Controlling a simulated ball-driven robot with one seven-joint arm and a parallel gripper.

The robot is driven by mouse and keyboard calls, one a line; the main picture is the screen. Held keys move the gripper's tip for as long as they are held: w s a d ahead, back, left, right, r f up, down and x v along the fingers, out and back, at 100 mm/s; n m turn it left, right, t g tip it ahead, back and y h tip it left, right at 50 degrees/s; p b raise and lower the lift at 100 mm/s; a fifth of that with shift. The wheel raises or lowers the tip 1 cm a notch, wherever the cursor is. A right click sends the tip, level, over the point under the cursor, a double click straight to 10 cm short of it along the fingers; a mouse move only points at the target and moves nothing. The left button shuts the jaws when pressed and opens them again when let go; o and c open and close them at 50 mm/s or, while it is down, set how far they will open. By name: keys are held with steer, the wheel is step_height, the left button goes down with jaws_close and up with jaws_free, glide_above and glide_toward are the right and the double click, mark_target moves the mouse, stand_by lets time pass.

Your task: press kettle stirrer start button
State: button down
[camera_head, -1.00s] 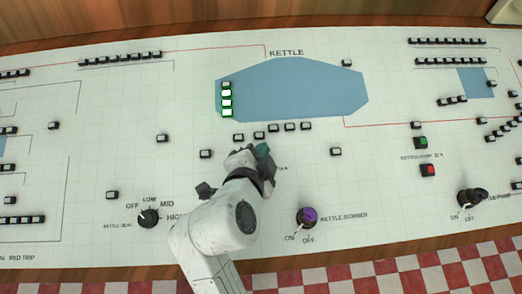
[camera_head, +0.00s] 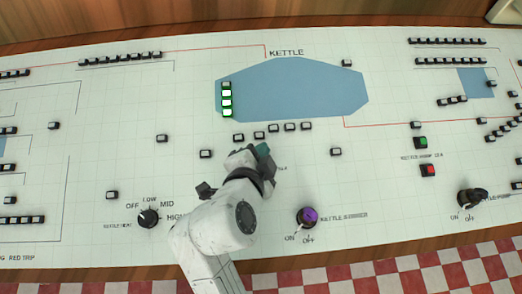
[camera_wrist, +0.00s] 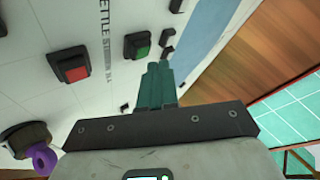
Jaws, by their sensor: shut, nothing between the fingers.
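In the wrist view, a green button (camera_wrist: 138,48) in a black housing stands on the white panel, a little beyond and left of my fingertips. In the head view my gripper (camera_head: 263,152) is over the panel below the blue kettle shape (camera_head: 295,88), and my arm hides these two buttons.
A purple kettle stirrer knob (camera_head: 307,215) is right of my arm, and a kettle heat knob (camera_head: 148,218) is left. Another green button (camera_head: 421,143) and red button (camera_head: 428,170) sit farther right. Several small black-framed indicators (camera_head: 273,128) line the panel above my gripper.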

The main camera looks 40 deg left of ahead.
steer(key=shift+f, duration=0.1)
steer(key=shift+a+f+b, duration=0.1)
steer(key=shift+f+b, duration=0.25)
steer(key=shift+b, duration=0.15)
steer(key=shift+w+f+b, duration=0.1)
steer(key=shift+f+b, duration=0.25)
stand_by(0.6)
steer(key=shift+r, duration=0.1)
steer(key=shift+r+p, duration=0.6)
steer(key=shift+r, duration=0.1)
steer(key=shift+s+d+r+p, duration=0.15)
steer(key=shift+r+p, duration=0.5)
steer(key=shift+r, duration=0.15)
steer(key=shift+s+d+r+p, duration=0.2)
steer(key=shift+r+p, duration=0.4)
steer(key=shift+r, duration=0.25)
steer(key=shift+s+d+r+p, duration=0.1)
steer(key=shift+d+r+p, duration=0.05)
steer(key=shift+r+p, duration=0.6)
